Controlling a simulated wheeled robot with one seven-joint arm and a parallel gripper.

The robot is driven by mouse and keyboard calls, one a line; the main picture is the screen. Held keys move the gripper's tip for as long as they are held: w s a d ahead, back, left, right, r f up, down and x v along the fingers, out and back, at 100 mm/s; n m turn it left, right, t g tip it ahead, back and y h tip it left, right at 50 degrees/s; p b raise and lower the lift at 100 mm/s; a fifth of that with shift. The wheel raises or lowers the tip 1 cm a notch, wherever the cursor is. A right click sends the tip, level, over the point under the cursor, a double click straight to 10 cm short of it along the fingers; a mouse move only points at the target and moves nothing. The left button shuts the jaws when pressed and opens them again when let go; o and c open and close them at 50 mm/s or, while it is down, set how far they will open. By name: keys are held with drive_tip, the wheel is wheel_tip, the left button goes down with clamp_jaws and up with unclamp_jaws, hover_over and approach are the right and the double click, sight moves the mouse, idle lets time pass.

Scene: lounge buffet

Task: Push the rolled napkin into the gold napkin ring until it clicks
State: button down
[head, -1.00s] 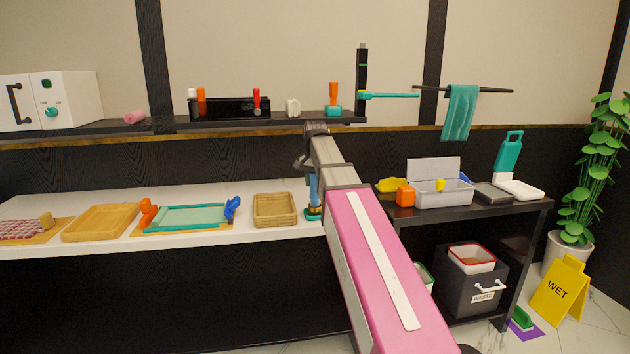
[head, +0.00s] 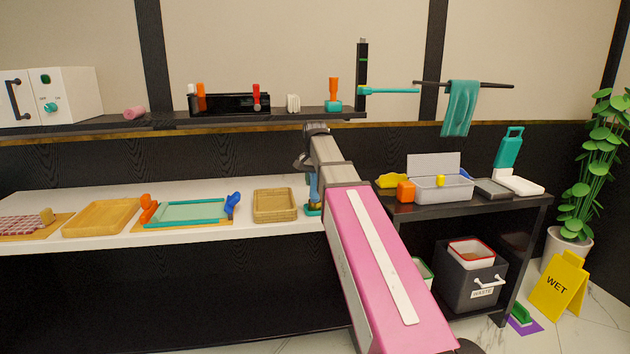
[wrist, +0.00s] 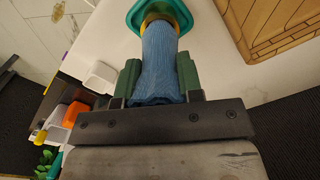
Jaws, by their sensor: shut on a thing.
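The rolled blue napkin (wrist: 158,62) is held between the green fingers of my gripper (wrist: 158,76) in the wrist view. Its far end meets the gold napkin ring (wrist: 156,16), which sits on a teal holder (wrist: 186,13). The napkin hides much of the ring, so I cannot tell how deep it reaches. In the head view the napkin (head: 314,187) shows as a narrow blue strip beside my arm, above the teal holder (head: 313,210) on the white counter. My fingers are mostly hidden there.
Further left are a teal tray (head: 188,213) and a wooden tray (head: 103,232). A dark side table (head: 450,207) with a grey box (head: 442,190) stands to the right. A shelf (head: 290,117) runs above the counter.

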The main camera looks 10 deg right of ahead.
drive_tip(key=shift+f, duration=0.7)
drive_tip(key=c, duration=0.7)
unclamp_jaws()
